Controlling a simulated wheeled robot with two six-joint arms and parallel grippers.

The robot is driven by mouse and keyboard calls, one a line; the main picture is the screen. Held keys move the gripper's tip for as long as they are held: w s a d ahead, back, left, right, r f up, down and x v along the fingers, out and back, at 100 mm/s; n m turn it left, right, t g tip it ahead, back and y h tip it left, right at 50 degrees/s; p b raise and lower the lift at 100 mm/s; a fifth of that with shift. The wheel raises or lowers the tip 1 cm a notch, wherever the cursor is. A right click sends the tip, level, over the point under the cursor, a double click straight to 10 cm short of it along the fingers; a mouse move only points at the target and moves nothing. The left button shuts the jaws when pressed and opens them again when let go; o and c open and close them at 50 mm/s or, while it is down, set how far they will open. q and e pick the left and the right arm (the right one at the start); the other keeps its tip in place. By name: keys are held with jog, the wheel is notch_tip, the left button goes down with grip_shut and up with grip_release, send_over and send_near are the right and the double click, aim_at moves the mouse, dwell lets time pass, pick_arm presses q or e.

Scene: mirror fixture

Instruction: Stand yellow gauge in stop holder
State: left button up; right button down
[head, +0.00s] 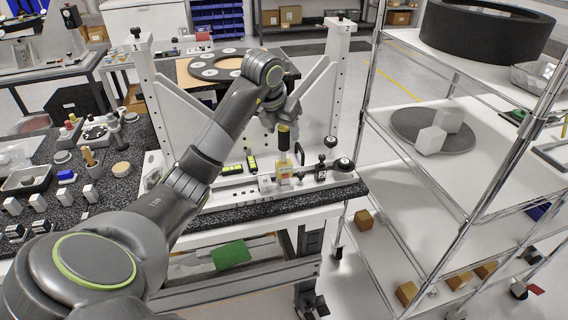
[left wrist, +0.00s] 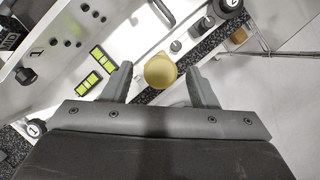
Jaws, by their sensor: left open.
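A yellow, round-topped piece that looks like the gauge (head: 284,141) stands upright on the white fixture at the centre right of the head view. The left wrist view shows its round tan-yellow top (left wrist: 160,71) from above. My left gripper (head: 282,116) is over it, pointing down. In the left wrist view the two grey fingers of my left gripper (left wrist: 160,84) are spread, one on each side of the yellow piece, with gaps visible. The gauge's lower end is partly hidden. I cannot tell for sure which fitting is the stop holder. My right gripper is not in view.
Two green-yellow displays (left wrist: 95,69) lie left of the gauge. Black knobs and posts (head: 322,168) stand to its right on the fixture. White uprights (head: 334,100) flank the work area. Small parts crowd the dark bench (head: 100,205) at left. A wire shelf (head: 395,140) stands at right.

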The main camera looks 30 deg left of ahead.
pick_arm(q)
jog(key=p+v, duration=1.3)
dwell(0.5)
